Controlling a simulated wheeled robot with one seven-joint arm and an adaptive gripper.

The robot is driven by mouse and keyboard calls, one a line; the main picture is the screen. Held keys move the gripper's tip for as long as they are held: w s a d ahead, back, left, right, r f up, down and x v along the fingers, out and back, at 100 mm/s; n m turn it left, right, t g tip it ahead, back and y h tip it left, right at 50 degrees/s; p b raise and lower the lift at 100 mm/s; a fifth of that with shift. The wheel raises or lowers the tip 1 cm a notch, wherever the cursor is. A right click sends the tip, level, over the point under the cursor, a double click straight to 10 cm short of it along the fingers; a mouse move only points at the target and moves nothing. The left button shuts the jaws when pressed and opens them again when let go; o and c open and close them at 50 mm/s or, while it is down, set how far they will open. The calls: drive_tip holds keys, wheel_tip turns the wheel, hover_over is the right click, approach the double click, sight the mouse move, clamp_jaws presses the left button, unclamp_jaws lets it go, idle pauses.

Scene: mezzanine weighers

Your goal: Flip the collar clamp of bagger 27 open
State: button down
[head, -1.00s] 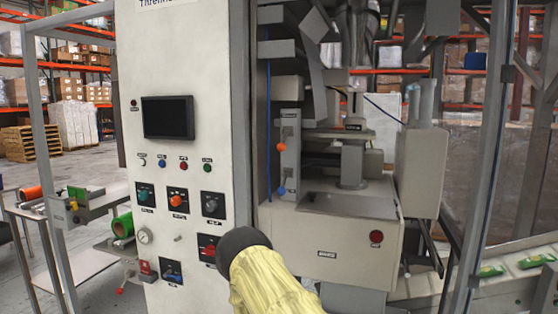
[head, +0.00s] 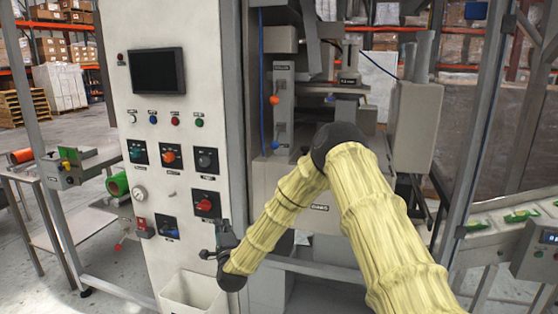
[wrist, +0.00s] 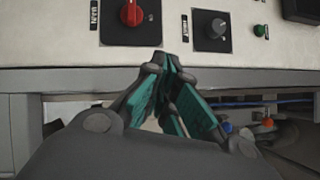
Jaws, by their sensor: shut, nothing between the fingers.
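On the bagger, a narrow grey upright plate (head: 284,112) carries an orange-knobbed lever (head: 274,99) above a blue-knobbed lever (head: 275,145). A small label sits above the orange one, too small to read surely, so I cannot tell which lever is the collar clamp. In the wrist view the orange knob (wrist: 268,122) and blue knob (wrist: 228,127) show at the right, beyond the cabinet edge. My gripper (head: 206,254) is low in front of the control cabinet, below and left of both levers and apart from them. In the wrist view its teal-padded fingers (wrist: 171,68) are shut and empty.
The white control cabinet (head: 180,95) stands left of the levers, with a red rotary switch (head: 206,205) protruding near my gripper. A white bin (head: 192,293) sits below. A grey frame post (head: 484,120) stands at the right. My forearm crosses before the bagger's lower housing.

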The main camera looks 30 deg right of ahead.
sight(277, 95)
drive_tip(key=d+r+m+g+h, duration=0.2)
drive_tip(key=d+r+m+h, duration=0.6)
drive_tip(key=r, duration=0.6)
drive_tip(key=d+r+m+g+h, duration=0.3)
drive_tip(key=d+r+m+h, duration=0.6)
drive_tip(key=d+r+m, duration=0.3)
wheel_tip(277, 95, up, 3)
drive_tip(key=shift+w+r+m, duration=0.2)
drive_tip(key=shift+w+m, duration=0.05)
drive_tip(key=shift+m, duration=0.55)
drive_tip(key=p+x, duration=0.3)
drive_tip(key=x, duration=0.5)
drive_tip(key=shift+r, duration=0.15)
drive_tip(key=shift+p+x, duration=0.4)
drive_tip(key=shift+x, duration=0.45)
drive_tip(key=shift+a+b, duration=0.1)
drive_tip(key=shift+b, duration=0.2)
drive_tip(key=shift+s+a+y+b, duration=0.15)
drive_tip(key=shift+a+y+b, duration=0.05)
drive_tip(key=shift+y+b, duration=0.25)
